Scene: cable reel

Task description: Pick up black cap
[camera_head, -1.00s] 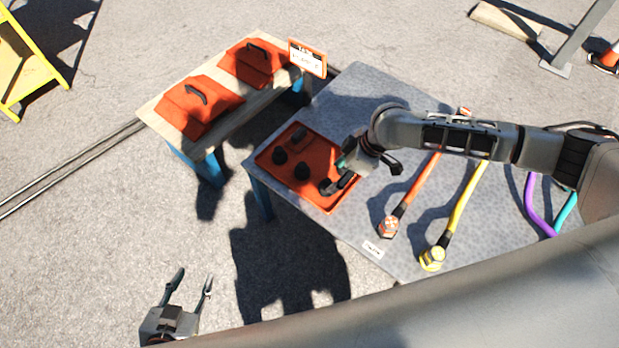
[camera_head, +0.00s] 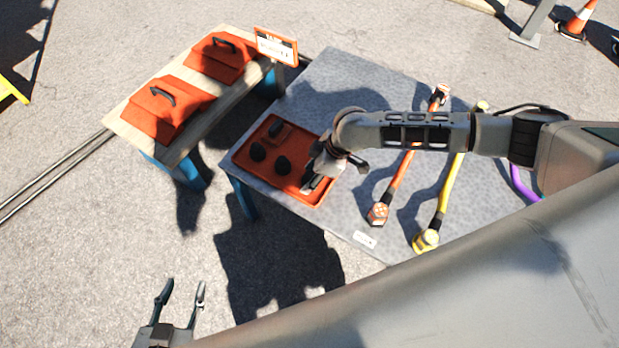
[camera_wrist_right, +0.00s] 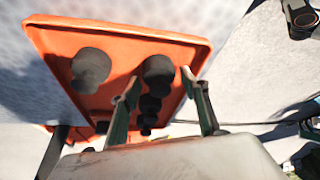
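Several black caps sit in an orange tray (camera_head: 303,199) at the left end of the grey table. In the head view I see a far cap (camera_head: 277,129), a left cap (camera_head: 258,152) and a middle cap (camera_head: 283,165). My right gripper (camera_head: 324,180) is over the tray's right side and hides that part. In the right wrist view its fingers (camera_wrist_right: 161,78) are open on either side of one black cap (camera_wrist_right: 158,70); I cannot tell whether they touch it. Another cap (camera_wrist_right: 90,69) is to the left. My left gripper (camera_head: 182,286) is open and empty, away from the table.
The grey table (camera_head: 340,85) also holds an orange cable (camera_head: 400,172) and a yellow cable (camera_head: 449,190) right of the tray. A wooden bench (camera_head: 205,125) with two orange lids (camera_head: 170,105) and a sign (camera_head: 276,46) stands at the left. A traffic cone (camera_head: 580,20) is far right.

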